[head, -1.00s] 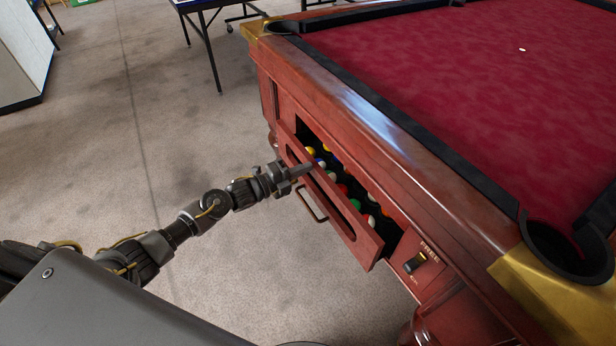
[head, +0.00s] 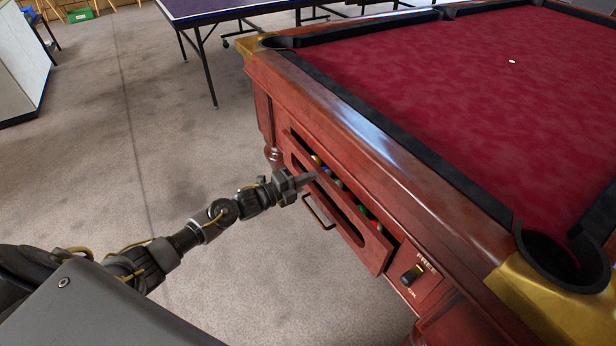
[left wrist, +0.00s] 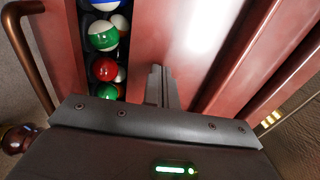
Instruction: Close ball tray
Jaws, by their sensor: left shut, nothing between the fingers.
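The ball tray (head: 345,222) is a red wooden drawer front with a long slot and a metal handle (head: 318,212), on the side of the pool table (head: 400,150). It stands slightly out, with a narrow gap along its top where coloured balls (head: 340,183) show. My left gripper (head: 308,178) is shut and empty at the tray's upper edge; contact is unclear. In the left wrist view, the shut fingers (left wrist: 161,88) are over red wood, beside a row of balls (left wrist: 104,68); the handle (left wrist: 30,50) is at left. My right gripper is not in view.
A panel with a switch (head: 412,273) is right of the tray. A brass corner and pocket (head: 560,255) are at the table's near right. A blue-topped table (head: 215,8) stands behind. Carpet floor (head: 200,280) is clear left of the pool table.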

